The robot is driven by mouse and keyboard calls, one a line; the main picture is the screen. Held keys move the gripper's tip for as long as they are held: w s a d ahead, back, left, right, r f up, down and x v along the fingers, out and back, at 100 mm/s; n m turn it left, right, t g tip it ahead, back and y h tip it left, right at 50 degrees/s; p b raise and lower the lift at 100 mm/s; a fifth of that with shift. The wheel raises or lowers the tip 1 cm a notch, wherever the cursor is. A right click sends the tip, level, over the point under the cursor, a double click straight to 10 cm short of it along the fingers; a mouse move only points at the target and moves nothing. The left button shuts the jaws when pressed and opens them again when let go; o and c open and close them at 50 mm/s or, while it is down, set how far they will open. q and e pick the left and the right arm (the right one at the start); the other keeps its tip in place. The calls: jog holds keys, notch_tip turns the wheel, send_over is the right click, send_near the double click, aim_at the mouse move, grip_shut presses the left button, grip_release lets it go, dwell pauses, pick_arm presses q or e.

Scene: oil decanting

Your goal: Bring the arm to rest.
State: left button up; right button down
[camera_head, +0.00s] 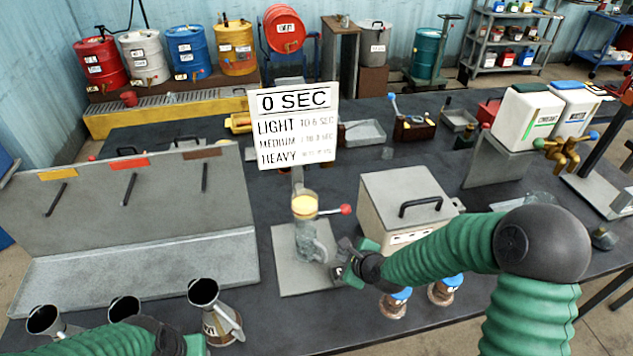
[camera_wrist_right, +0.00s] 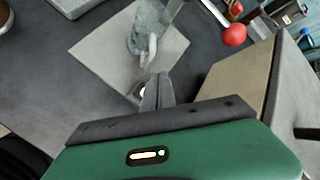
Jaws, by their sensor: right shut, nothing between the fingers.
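My right gripper (camera_head: 343,258) is shut and empty. Its closed fingers also show in the right wrist view (camera_wrist_right: 156,92). They point toward a clear glass jug (camera_head: 308,243) with a handle, which stands on a light grey plate (camera_head: 285,275); the jug also shows in the right wrist view (camera_wrist_right: 150,32). The fingers appear apart from the jug's handle. Above the jug is a cup with yellowish contents (camera_head: 304,205), beside a red-knobbed lever (camera_head: 345,209). My left arm shows at the bottom left edge; its gripper (camera_head: 192,345) is mostly cut off.
A grey box with a black handle (camera_head: 408,203) stands close to the right of my gripper. Blue-topped jars (camera_head: 393,303) stand below my right forearm. A grey rack (camera_head: 130,205) and metal funnel cups (camera_head: 205,300) are at left. A timing sign (camera_head: 297,125) stands behind the jug.

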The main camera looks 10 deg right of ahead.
jog(key=shift+s+f+n, duration=0.1)
jog(key=shift+s+n, duration=0.2)
jog(key=shift+n, duration=0.1)
jog(key=s+d+n+g+h+b, duration=0.1)
jog(key=s+n+g, duration=0.2)
jog(key=s+n, duration=0.7)
jog(key=s+d+r+n+g+h+b, duration=0.1)
jog(key=s+d+n+g, duration=0.1)
jog(key=s+n, duration=0.8)
jog(key=n+g, duration=0.1)
jog(key=n, duration=0.2)
jog(key=shift+s+r, duration=0.3)
jog(key=shift+s+a, duration=0.1)
